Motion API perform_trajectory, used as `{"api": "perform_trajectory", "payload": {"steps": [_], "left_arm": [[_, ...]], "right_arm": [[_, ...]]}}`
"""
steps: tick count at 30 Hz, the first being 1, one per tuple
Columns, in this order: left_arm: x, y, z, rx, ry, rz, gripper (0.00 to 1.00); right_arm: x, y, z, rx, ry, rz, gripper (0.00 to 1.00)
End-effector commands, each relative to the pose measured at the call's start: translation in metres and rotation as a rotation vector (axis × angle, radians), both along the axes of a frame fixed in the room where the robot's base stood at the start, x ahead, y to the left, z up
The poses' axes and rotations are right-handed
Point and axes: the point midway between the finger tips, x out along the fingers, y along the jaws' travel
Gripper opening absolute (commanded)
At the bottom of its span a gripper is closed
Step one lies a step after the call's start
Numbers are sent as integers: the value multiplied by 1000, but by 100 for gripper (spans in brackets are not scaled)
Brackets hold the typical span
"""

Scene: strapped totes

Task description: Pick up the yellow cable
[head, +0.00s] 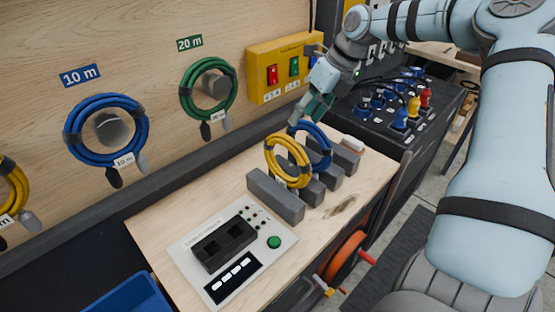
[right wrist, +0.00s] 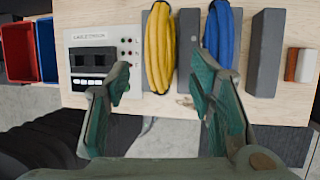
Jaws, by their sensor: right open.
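A yellow cable (head: 286,140) is coiled and stands upright between grey blocks on the wooden bench. In the right wrist view the yellow cable (right wrist: 158,50) is seen from above, roughly between the two fingertips. A blue cable coil (head: 324,133) stands just behind it, and shows to its right in the right wrist view (right wrist: 221,45). My right gripper (head: 309,116) is open and empty, with green finger pads, above and near the coils. In the right wrist view my right gripper (right wrist: 159,75) spans the yellow cable, with no clear contact. My left gripper is out of view.
Grey blocks (head: 273,198) flank the coils closely. A test panel (head: 212,275) lies in front of them. Blue (head: 72,157), green (head: 187,98) and another yellow coil (head: 6,170) hang on the wall. A black case with colored plugs (head: 376,125) stands behind the bench.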

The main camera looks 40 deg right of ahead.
Motion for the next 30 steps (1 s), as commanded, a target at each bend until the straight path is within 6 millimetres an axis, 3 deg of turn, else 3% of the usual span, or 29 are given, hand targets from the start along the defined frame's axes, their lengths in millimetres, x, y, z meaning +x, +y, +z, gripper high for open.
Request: {"api": "perform_trajectory", "payload": {"steps": [6, 16, 24, 30], "left_arm": [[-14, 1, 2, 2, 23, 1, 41], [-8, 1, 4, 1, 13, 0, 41], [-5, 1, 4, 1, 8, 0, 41], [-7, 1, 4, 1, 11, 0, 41]], "right_arm": [[15, 8, -49, 1, 3, -10, 49], [41, 25, -95, 0, 3, -8, 49], [45, 28, -102, 0, -2, -6, 49], [45, 28, -102, 1, -2, -6, 19]]}}
